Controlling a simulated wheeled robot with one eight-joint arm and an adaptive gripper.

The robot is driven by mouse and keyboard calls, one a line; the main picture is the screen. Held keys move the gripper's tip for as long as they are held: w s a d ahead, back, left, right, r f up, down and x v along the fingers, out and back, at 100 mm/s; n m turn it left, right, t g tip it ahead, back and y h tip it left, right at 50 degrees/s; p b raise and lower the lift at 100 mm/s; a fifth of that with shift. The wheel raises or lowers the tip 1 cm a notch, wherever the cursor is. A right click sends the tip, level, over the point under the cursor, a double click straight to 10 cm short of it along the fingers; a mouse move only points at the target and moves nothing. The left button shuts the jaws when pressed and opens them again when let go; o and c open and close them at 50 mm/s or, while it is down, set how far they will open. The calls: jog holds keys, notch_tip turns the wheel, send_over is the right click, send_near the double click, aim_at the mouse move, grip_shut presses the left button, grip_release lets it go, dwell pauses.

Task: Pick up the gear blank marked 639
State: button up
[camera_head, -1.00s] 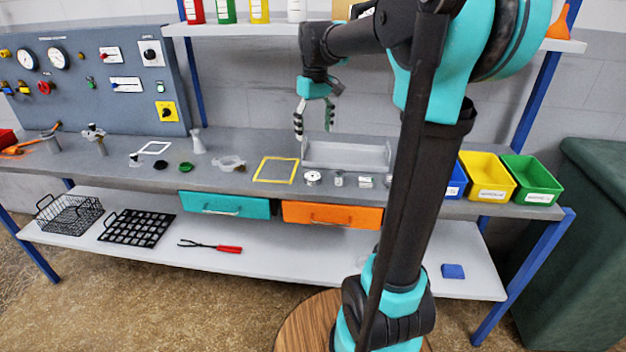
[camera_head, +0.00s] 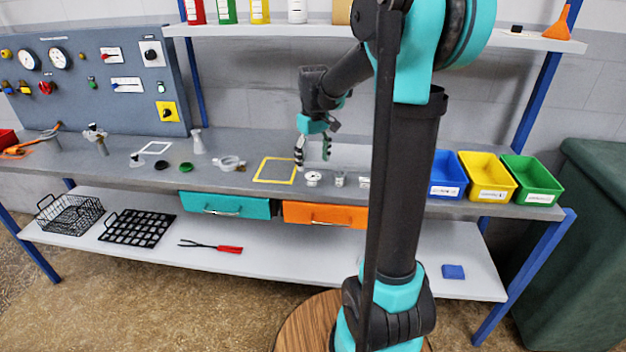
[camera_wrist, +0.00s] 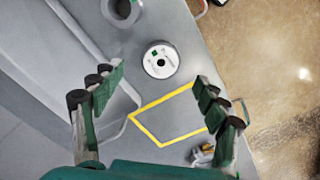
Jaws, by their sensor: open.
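A round, pale gear blank (camera_head: 313,178) sits on the grey bench just right of the yellow outline. It also shows in the wrist view (camera_wrist: 160,60) as a white disc with a dark central hole, a small green mark and print too small to read, so I cannot confirm 639. My gripper (camera_head: 313,154) is open and empty, above the bench and behind the disc in the head view. In the wrist view its fingers (camera_wrist: 157,99) are spread wide, and the disc lies beyond the tips, roughly between them, with no contact.
Another ring-shaped part (camera_wrist: 122,8) lies past the disc. Small parts (camera_head: 339,180) stand to its right. The yellow outline (camera_head: 262,181) is flat and empty. A pale raised edge (camera_wrist: 83,35) runs along the left of the wrist view. Blue, yellow and green bins (camera_head: 487,190) stand farther right.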

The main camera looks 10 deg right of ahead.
aim_at(313, 176)
notch_tip(313, 176, down, 5)
jog(key=shift+s+f, duration=0.1)
dwell(0.3)
jog(key=c, duration=1.6)
